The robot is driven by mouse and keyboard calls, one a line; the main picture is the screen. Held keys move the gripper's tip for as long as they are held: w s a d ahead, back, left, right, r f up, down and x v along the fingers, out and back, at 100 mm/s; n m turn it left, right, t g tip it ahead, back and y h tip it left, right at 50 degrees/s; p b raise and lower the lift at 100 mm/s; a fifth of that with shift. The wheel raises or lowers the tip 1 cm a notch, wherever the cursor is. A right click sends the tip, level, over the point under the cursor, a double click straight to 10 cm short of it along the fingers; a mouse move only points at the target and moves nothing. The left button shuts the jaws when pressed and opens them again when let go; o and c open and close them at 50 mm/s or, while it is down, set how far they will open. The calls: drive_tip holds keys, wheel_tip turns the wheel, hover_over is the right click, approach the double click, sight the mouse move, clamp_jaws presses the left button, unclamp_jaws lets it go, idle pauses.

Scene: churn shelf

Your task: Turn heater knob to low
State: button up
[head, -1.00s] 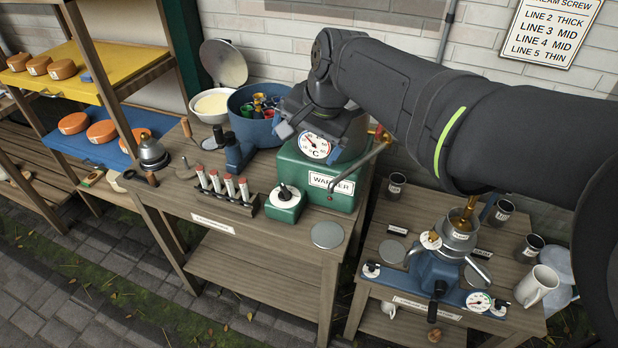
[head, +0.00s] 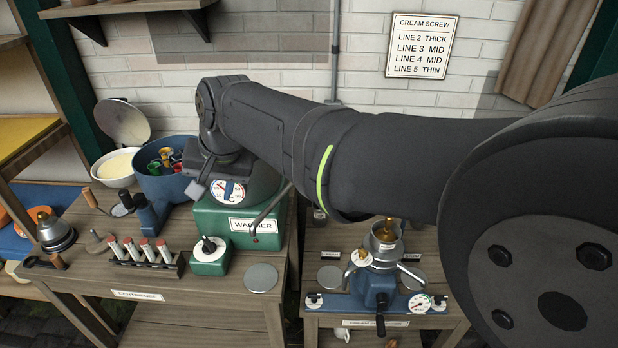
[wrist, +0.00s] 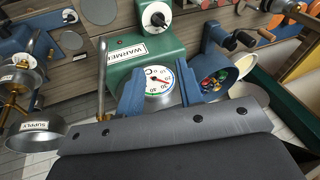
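The heater knob (head: 208,245) is a small black knob on a round white dial, on a low green block at the front of the green warmer box (head: 243,240) labelled WARMER. In the wrist view the knob (wrist: 157,17) shows at the top, beyond the warmer; its setting is too small to read. A round white temperature gauge (head: 236,191) stands on the warmer. My gripper (wrist: 162,78) has its two blue fingers apart with nothing held, and the gauge shows between them. In the head view my gripper (head: 212,190) hangs at the warmer's top, behind and above the knob.
A rack of several red-capped tubes (head: 147,251) stands left of the knob. A grey disc (head: 262,278) lies to its right. A blue pot (head: 163,185) is beside the warmer, and a thin metal lever (head: 270,205) juts out near the gripper. A blue separator stand (head: 375,285) is farther right.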

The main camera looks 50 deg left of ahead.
sight(207, 241)
drive_tip(key=a+f+n, duration=0.2)
drive_tip(key=a+f, duration=0.1)
drive_tip(key=f, duration=0.4)
drive_tip(key=s+a+f+n, duration=0.1)
drive_tip(key=a+f+n, duration=0.1)
drive_tip(key=f, duration=0.5)
drive_tip(key=s+a+f+n, duration=0.1)
drive_tip(key=a+f+n, duration=0.2)
drive_tip(key=f, duration=0.3)
drive_tip(key=shift+a+f+t, duration=0.3)
drive_tip(key=shift+f+t, duration=0.1)
clamp_jaws()
